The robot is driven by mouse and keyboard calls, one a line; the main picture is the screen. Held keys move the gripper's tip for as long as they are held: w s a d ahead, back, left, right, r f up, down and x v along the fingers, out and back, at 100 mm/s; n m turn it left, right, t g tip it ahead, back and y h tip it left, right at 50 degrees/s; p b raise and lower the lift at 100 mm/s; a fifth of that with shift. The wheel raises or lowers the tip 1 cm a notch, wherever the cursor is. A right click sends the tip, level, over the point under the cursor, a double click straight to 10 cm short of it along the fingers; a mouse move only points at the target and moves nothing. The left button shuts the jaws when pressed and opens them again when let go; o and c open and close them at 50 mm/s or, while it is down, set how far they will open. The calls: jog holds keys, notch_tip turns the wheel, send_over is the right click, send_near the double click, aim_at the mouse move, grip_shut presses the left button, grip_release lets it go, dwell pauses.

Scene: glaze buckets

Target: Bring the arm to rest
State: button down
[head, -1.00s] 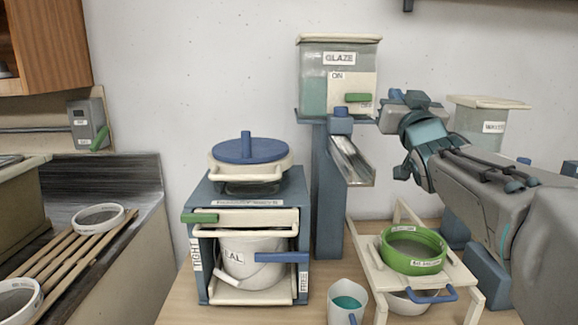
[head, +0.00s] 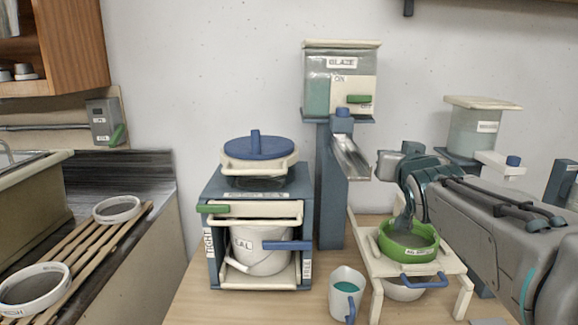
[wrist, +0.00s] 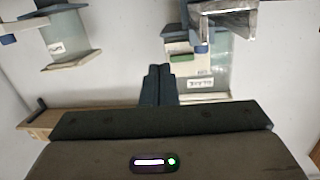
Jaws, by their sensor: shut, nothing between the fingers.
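My gripper (wrist: 160,82) shows in the wrist view with its two dark fingers together and nothing between them. That view is upside down and shows the glaze dispenser (wrist: 205,75) beyond the fingers. In the head view my arm reaches in from the right. Its wrist end hangs just right of the dispenser's metal chute and above the green sieve (head: 408,252). The fingertips cannot be made out clearly there.
The glaze tank (head: 340,84) stands on a blue post above its metal chute (head: 350,158). A water tank (head: 474,130) is behind my arm. A cream stand (head: 368,283) holds the sieve. A cup (head: 346,290) and a blue cabinet (head: 213,185) with a bucket (head: 262,250) are left.

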jog(key=s+a+f+n+g+y+p, duration=0.1)
jog(key=s+a+f+g+p, duration=0.1)
jog(key=s+f+g, duration=0.5)
jog(key=s+a+f+g+p, duration=0.3)
jog(key=s+f+g, duration=0.4)
jog(key=s+f, duration=0.8)
jog(key=s+a, duration=0.1)
jog(key=s, duration=0.2)
jog(key=shift+a+n+y+p, duration=0.3)
jog(key=shift+a+n+y, duration=0.1)
